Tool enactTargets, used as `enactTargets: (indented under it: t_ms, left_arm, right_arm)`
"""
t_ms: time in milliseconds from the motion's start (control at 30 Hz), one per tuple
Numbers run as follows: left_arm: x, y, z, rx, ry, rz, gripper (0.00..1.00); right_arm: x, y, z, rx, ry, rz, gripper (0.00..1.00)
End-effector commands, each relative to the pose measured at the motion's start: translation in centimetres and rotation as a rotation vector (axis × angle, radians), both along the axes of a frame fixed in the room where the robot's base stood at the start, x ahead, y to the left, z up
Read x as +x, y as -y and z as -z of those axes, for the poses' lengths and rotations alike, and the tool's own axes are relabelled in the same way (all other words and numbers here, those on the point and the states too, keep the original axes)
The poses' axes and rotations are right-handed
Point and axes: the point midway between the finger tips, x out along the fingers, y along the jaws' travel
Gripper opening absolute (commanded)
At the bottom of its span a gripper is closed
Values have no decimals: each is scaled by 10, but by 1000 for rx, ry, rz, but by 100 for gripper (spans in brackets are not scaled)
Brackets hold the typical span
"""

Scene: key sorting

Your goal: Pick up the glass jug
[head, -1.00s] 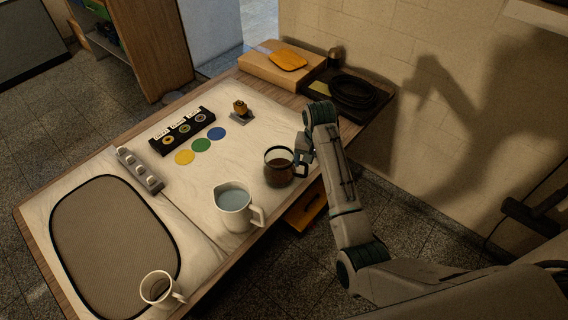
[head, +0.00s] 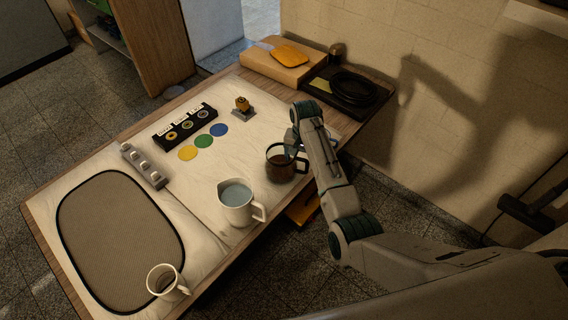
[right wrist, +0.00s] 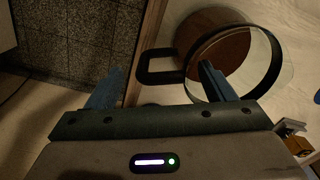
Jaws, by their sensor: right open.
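The glass jug (head: 279,171) has a black rim and handle and holds brown liquid. It stands upright near the table's right edge; in the right wrist view the jug (right wrist: 228,75) is at upper right. Its black handle (right wrist: 157,67) points toward my right gripper (right wrist: 161,72). The gripper is open, with one finger on each side of the handle in that view; I cannot tell whether they touch it. In the head view my right gripper (head: 294,145) is at the jug's upper right, partly hidden by my arm. My left gripper is out of view.
A white pitcher (head: 237,207) of bluish liquid stands close to the jug's lower left. A white mug (head: 165,281) is at the front. Coloured discs (head: 203,141), a black key rack (head: 185,127) and a grey mat (head: 120,240) lie to the left. Coiled black cable (head: 354,87) is behind.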

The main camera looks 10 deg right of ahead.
Motion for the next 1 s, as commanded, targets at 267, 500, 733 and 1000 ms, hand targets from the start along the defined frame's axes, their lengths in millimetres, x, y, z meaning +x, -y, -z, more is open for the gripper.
enactTargets:
  t_ms: [267,500,733,1000]
  left_arm:
    - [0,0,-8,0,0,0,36]
    - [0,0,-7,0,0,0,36]
    - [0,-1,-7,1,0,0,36]
    - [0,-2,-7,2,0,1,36]
  right_arm:
    - [0,-1,24,0,0,0,76]
    - [0,-1,25,0,1,0,66]
    - [0,-1,25,0,1,0,21]
    - [1,-1,23,0,4,0,0]
